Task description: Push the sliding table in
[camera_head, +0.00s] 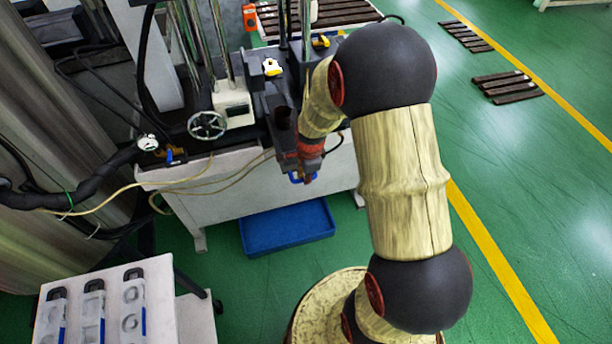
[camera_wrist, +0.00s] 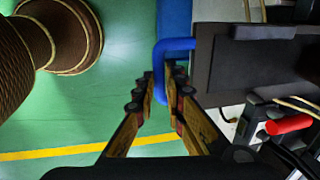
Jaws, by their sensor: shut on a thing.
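The sliding table (camera_wrist: 245,72) is a dark grey block on the right of the wrist view, with a blue U-shaped handle (camera_wrist: 178,44) on its near side. My gripper (camera_wrist: 161,82) is shut on the blue handle; its two fingers lie on either side of one leg of it. In the head view the table (camera_head: 285,125) sits on the front of the machine, partly hidden by my arm. A bit of the blue handle (camera_head: 296,178) shows below my gripper (camera_head: 303,172).
A blue tray (camera_head: 288,228) lies on the green floor below the machine. The white machine bench (camera_head: 225,195) carries a handwheel (camera_head: 207,126) and hoses. A white stand with several moulds (camera_head: 92,315) is at lower left. The floor at right is mostly open, with pallets (camera_head: 507,87) farther off.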

